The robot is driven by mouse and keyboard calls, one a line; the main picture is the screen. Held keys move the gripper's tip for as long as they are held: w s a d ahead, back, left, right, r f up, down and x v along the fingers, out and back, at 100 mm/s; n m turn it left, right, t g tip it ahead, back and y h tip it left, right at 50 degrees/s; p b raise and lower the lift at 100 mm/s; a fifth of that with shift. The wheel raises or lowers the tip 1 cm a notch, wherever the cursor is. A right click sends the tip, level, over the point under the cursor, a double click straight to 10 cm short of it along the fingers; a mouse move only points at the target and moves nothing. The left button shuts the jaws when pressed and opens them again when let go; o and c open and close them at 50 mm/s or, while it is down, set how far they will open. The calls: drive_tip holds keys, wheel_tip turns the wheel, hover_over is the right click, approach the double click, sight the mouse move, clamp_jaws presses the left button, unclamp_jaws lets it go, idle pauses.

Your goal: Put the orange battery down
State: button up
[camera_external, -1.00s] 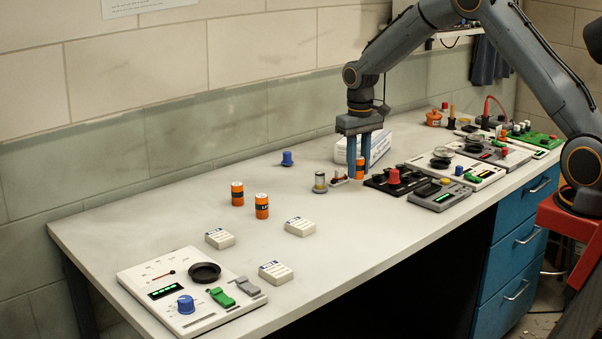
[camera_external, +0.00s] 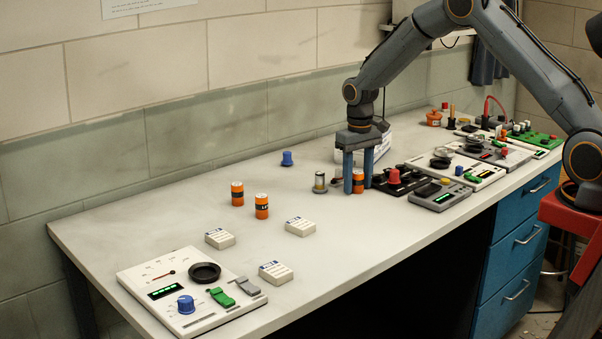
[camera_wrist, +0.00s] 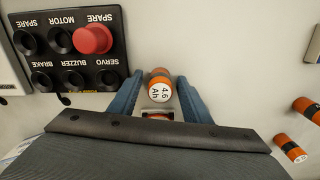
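An orange battery (camera_external: 358,182) with a dark band stands upright on the bench, beside the black panel. In the wrist view its white end marked "4.6 Ah" faces up (camera_wrist: 158,90). My gripper (camera_external: 358,187) points straight down with one blue-grey finger on each side of it, tips low near the bench top. In the wrist view the fingers (camera_wrist: 160,82) stand apart around the battery, which is between them. The gripper is open, no longer clamped on it. The battery's sides are partly hidden by the fingers.
A black panel with a red knob (camera_external: 394,176) lies close on the right. A metallic cylinder (camera_external: 320,182) stands close on the left. Two more orange batteries (camera_external: 237,194) (camera_external: 262,206) stand farther left. A white box (camera_external: 380,143) is behind. Bare bench lies in front.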

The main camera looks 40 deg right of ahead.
sight(360, 173)
wheel_tip(360, 173, up, 11)
drive_tip(key=b, duration=0.3)
drive_tip(key=shift+r, duration=0.5)
drive_tip(key=shift+s+r, duration=0.1)
drive_tip(key=shift+s, duration=0.2)
drive_tip(key=shift+o, duration=0.4)
drive_tip(key=s+f+n, duration=0.1)
drive_tip(key=s+f, duration=0.2)
drive_tip(key=s, duration=1.2)
drive_tip(key=s+a+f+t, duration=0.1)
drive_tip(key=s+f, duration=0.2)
drive_tip(key=s, duration=1.3)
drive_tip(key=shift+f+n, duration=0.35)
drive_tip(key=shift+n, duration=0.05)
drive_tip(key=shift+s+a, duration=0.1)
drive_tip(key=shift+s, duration=0.2)
drive_tip(key=shift+f, duration=0.15)
